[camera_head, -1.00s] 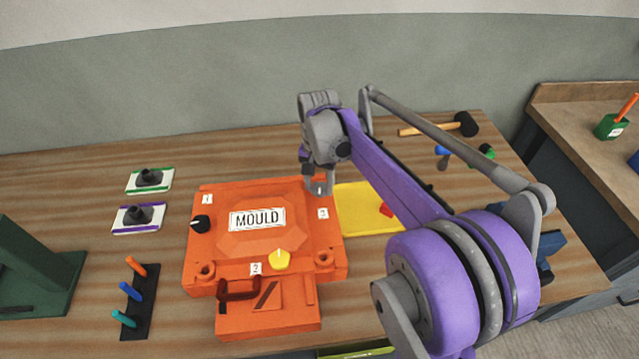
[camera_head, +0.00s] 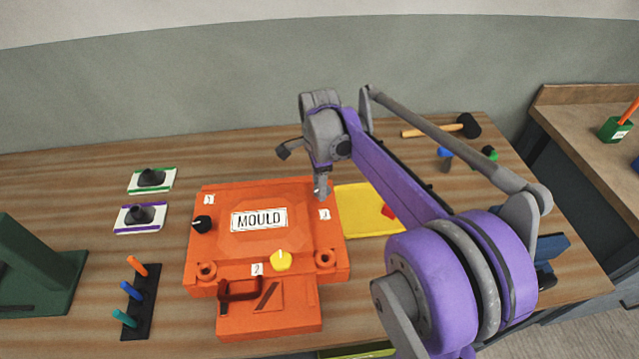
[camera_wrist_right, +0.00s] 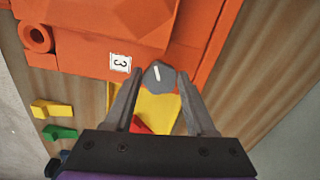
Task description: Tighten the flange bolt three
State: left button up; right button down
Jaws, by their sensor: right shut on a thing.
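The orange mould (camera_head: 235,195) lies on the bench with the word MOULD on its top plate. Flange bolt three is a grey knob (camera_wrist_right: 160,76) with a white line, beside the label 3 (camera_wrist_right: 120,63) at the mould's edge; that label also shows in the head view (camera_head: 324,214). My right gripper (camera_head: 321,190) points down at that edge and is shut on the grey knob, a finger on each side. In the head view the gripper hides the knob. A black knob (camera_head: 202,224) sits near label 1 and a yellow knob (camera_head: 281,260) near label 2. My left gripper is not in view.
A yellow sheet (camera_head: 365,225) with a red piece lies right of the mould. A mallet (camera_head: 467,125) lies at the back right. A black rack (camera_head: 139,312) with coloured handles and two dark-handled pads stand at left. A green stand (camera_head: 35,265) is at far left.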

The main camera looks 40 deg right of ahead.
jog(key=m, duration=0.4)
jog(key=shift+w+d+m, duration=0.1)
jog(key=shift+w+m, duration=0.05)
jog(key=shift+m, duration=0.25)
dwell(0.4)
jog(key=shift+c, duration=1.1)
grip_release()
notch_tip(320, 180, up, 11)
jog(key=shift+p, duration=0.3)
jog(key=shift+f, duration=0.1)
